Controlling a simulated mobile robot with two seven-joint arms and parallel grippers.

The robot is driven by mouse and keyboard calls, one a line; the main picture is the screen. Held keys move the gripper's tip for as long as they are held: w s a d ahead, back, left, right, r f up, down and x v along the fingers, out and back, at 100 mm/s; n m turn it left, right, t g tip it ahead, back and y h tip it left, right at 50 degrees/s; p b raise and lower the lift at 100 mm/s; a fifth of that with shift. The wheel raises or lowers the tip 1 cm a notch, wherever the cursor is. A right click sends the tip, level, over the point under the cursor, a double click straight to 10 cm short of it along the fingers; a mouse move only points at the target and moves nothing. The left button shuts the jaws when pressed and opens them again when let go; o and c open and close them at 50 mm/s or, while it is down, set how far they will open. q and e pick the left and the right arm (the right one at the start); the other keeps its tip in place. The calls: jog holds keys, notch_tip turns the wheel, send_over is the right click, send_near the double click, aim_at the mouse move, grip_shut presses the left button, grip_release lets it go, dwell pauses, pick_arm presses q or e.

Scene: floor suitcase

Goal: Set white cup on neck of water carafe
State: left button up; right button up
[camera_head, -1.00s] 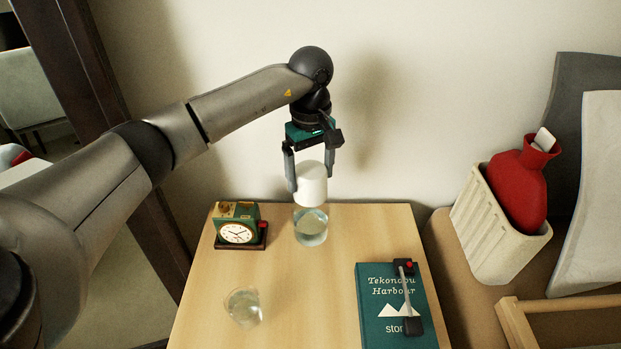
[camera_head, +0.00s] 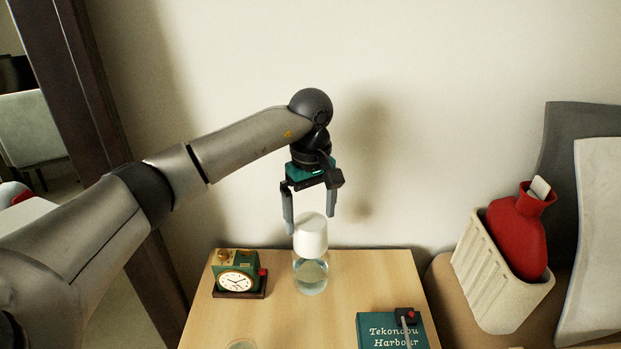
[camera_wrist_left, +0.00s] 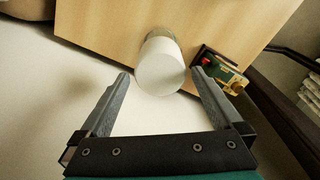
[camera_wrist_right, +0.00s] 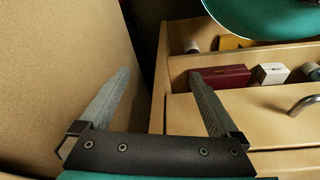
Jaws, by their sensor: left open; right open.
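The white cup (camera_head: 311,233) sits upside down over the top of the clear glass carafe (camera_head: 311,275), which stands near the back of the wooden table and has water in it. The cup hides the carafe's neck. My left gripper (camera_head: 309,222) is open above and behind the cup, with its fingers apart from it. In the left wrist view the cup (camera_wrist_left: 160,66) lies just beyond the open fingertips (camera_wrist_left: 160,75). My right gripper (camera_wrist_right: 158,75) is open and empty in the right wrist view, near a wooden drawer unit.
A green clock (camera_head: 238,277) stands left of the carafe. A teal book (camera_head: 385,328) with a grey and black item on it lies at front right. A glass (camera_head: 241,345) shows at the bottom edge. A cream holder (camera_head: 490,280) with a red bottle (camera_head: 517,237) stands right.

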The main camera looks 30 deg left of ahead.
aim_at(310, 221)
pick_arm(q)
notch_tip(310, 221, up, 7)
jog(key=shift+r+p, duration=0.2)
jog(key=shift+p, duration=0.95)
jog(key=shift+r, duration=0.8)
pick_arm(e)
jog(key=s+d+f, duration=0.1)
jog(key=s+f, duration=0.2)
jog(key=f, duration=0.3)
jog(key=shift+d+g, duration=0.3)
jog(key=shift+d, duration=0.05)
jog(key=shift+s, duration=0.15)
